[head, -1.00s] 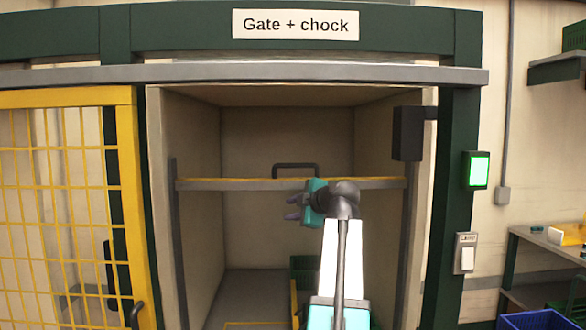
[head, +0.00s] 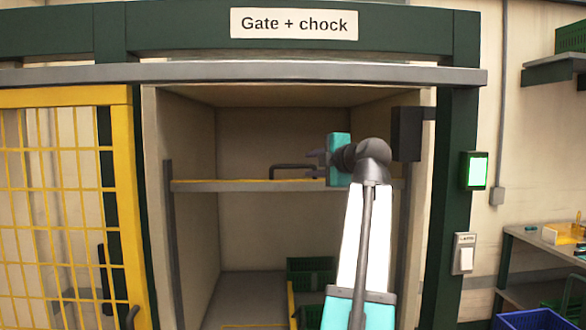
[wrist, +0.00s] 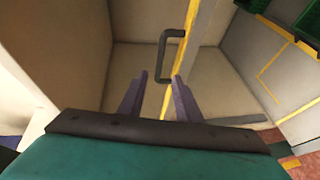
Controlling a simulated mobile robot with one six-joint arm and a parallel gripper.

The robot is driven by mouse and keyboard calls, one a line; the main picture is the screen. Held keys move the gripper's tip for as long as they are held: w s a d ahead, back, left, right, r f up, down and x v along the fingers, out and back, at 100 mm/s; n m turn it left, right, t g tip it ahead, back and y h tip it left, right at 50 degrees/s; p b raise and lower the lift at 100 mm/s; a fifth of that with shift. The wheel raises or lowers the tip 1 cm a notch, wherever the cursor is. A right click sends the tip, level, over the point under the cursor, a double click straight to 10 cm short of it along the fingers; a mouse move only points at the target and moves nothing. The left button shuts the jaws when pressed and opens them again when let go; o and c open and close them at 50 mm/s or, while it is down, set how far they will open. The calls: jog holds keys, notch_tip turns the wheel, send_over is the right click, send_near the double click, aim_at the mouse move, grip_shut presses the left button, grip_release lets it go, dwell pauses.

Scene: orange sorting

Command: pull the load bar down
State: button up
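The load bar (head: 230,186) is a grey bar with a yellow top edge. It lies level across the open bay at mid height. Its dark loop handle (head: 292,168) stands up from its middle, and the right part of the handle is partly covered by my gripper. My gripper (head: 316,164) is at the height of the handle, by its right end. In the wrist view my gripper (wrist: 160,77) is open, with the two fingers apart. The handle (wrist: 172,36) shows just beyond and between the fingertips, and I cannot tell whether they touch it.
A yellow mesh gate (head: 122,200) stands at the left of the bay. Posts frame the bay, with a dark box (head: 407,134) at upper right, a green lamp (head: 474,171) and a switch (head: 464,254). Green crates (head: 310,268) sit low inside. The bay's left half is clear.

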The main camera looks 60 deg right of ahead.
aim_at(293, 166)
jog(key=p+x, duration=0.4)
jog(key=x, duration=0.8)
jog(key=shift+w+d, duration=0.1)
jog(key=shift+d, duration=0.05)
jog(key=shift+w+d+f, duration=0.2)
jog(key=shift+w+d, duration=0.15)
jog(key=shift+w, duration=0.2)
grip_shut()
